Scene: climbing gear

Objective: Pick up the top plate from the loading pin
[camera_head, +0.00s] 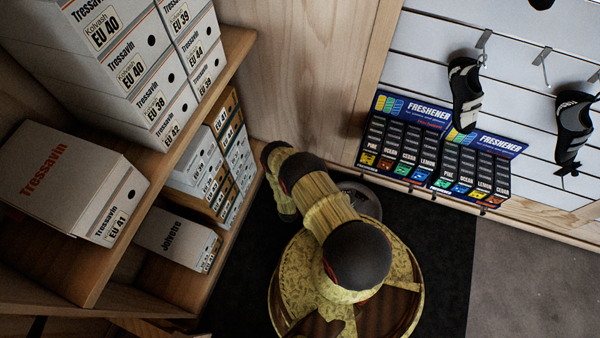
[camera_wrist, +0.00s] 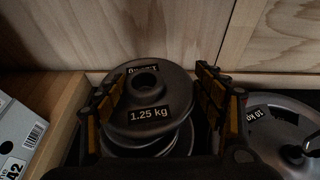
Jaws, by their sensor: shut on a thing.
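In the wrist view a dark grey round plate (camera_wrist: 172,84) marked "1.25 kg" lies between the two fingers of my gripper (camera_wrist: 157,84). The gripper is shut on this top plate. Its centre hole looks dark, and I see no pin standing out of it. More grey plates (camera_wrist: 184,141) show just below it; how large the gap is I cannot tell. The loading pin itself is hidden. In the head view my arm covers the gripper and this stack.
A larger grey plate (camera_wrist: 275,115) marked 10 KG lies close on the right. A wooden wall stands behind the plates. A wooden shelf (camera_head: 190,100) with shoe boxes is at the left. Freshener boxes (camera_head: 433,158) and hanging shoes (camera_head: 466,95) are at the right.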

